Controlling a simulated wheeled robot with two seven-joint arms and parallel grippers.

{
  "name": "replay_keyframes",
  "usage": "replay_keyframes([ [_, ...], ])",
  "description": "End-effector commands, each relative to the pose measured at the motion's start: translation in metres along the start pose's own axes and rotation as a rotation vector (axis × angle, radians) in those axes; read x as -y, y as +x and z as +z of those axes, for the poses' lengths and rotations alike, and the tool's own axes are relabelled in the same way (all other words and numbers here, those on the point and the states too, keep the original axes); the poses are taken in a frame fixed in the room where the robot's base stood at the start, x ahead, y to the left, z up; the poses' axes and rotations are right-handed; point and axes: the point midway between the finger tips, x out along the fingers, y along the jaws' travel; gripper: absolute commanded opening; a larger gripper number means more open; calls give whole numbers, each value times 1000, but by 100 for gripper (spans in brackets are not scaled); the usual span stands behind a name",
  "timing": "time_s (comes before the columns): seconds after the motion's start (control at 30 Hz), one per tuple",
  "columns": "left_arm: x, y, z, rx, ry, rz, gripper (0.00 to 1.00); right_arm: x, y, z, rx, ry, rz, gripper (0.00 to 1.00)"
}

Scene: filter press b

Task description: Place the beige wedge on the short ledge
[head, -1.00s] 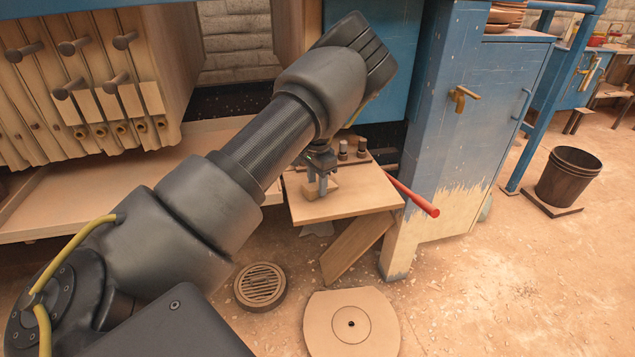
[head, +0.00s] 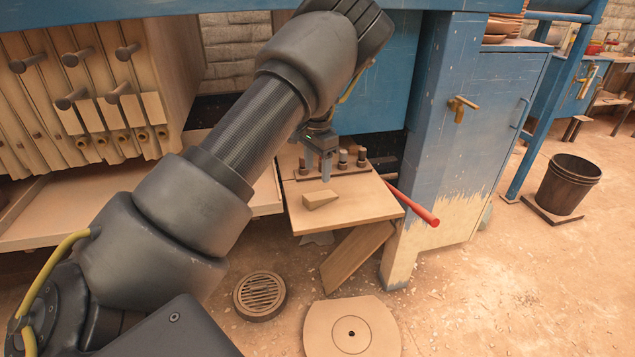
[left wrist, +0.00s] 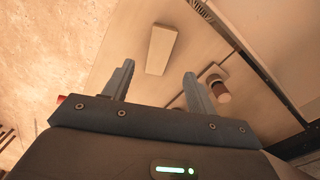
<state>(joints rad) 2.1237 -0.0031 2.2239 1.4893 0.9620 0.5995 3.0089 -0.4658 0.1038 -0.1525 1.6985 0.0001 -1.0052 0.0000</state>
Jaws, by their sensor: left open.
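The beige wedge (head: 321,200) lies on the short ledge (head: 352,207), a small wooden shelf sticking out below the blue machine. My left gripper (head: 326,172) is open and empty, just behind and above the wedge, apart from it. In the left wrist view the wedge (left wrist: 162,49) lies on the bare board beyond the two spread fingers (left wrist: 158,88). Nothing is between the fingers. My right gripper is not in any view.
Several small knobs on a strip (head: 343,160) stand at the back of the ledge, close to my left gripper. A red handle (head: 415,205) sticks out at the ledge's right. A blue cabinet (head: 465,130) stands to the right. A round wooden disc (head: 350,312) and a drain grate (head: 260,291) lie on the floor.

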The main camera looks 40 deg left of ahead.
Motion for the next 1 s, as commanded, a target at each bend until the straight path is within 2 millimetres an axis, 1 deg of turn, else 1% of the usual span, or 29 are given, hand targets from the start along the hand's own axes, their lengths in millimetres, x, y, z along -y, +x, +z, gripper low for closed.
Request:
replay_keyframes([
  [0.03,0,-10,0,-3,0,0,57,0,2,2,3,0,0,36],
  [0.1,0,-20,0,-2,0,0,57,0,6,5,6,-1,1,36],
  [0.23,0,-32,0,-1,-1,-1,57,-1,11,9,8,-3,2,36],
  [0.43,0,-37,0,1,0,0,57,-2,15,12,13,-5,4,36],
  [0.9,0,-37,0,1,0,0,57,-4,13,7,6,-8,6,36],
  [0.97,0,-42,0,1,0,0,57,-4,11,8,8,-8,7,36],
  [1.0,0,-49,0,0,0,-1,57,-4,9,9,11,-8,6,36],
])
